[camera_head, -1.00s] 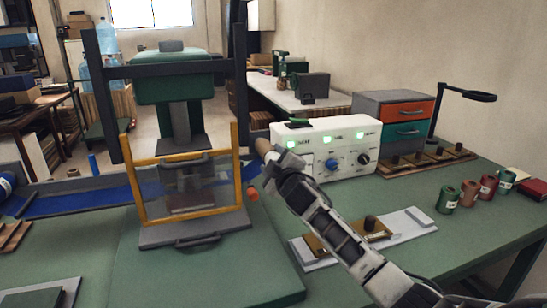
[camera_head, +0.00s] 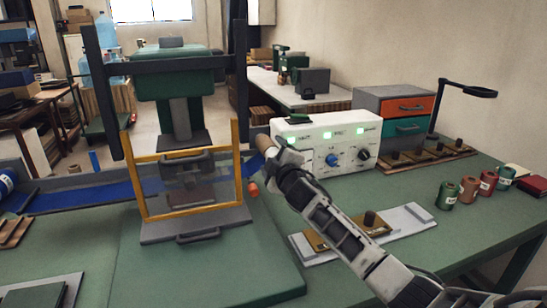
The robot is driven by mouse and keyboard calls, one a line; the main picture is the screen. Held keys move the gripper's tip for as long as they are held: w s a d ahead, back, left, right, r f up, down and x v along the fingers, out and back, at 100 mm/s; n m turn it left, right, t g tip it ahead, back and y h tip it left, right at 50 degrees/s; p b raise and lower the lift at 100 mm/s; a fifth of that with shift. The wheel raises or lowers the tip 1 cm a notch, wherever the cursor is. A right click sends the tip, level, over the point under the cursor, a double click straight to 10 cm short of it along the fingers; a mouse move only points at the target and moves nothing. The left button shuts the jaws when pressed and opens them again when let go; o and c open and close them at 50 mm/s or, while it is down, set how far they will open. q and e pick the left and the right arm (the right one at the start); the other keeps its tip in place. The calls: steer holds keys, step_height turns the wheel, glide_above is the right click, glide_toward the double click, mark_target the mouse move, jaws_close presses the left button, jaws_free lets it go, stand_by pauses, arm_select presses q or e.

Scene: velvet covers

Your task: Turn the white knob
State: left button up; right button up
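The white control box (camera_head: 314,131) stands on the green table, with green lit displays along its top. A blue knob (camera_head: 332,160) and a black knob (camera_head: 363,154) show on its front. I do not make out a white knob; the left part of the front is hidden behind my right gripper. My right gripper (camera_head: 267,148) is at the box's left end, in front of it. Its fingers are small and foreshortened, so I cannot tell whether they are open, or whether they touch the box. My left gripper is not in view.
A press with a yellow-framed clear guard (camera_head: 146,186) stands just left of my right gripper. A white plate (camera_head: 411,221) with a brass fixture lies under my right arm. Several thread spools (camera_head: 469,192) and a drawer cabinet (camera_head: 394,102) are to the right.

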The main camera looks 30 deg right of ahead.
steer(key=shift+s+a, duration=0.1)
steer(key=shift+s, duration=0.2)
steer(key=b+v, duration=0.1)
steer(key=v, duration=1.4)
steer(key=shift+s, duration=0.2)
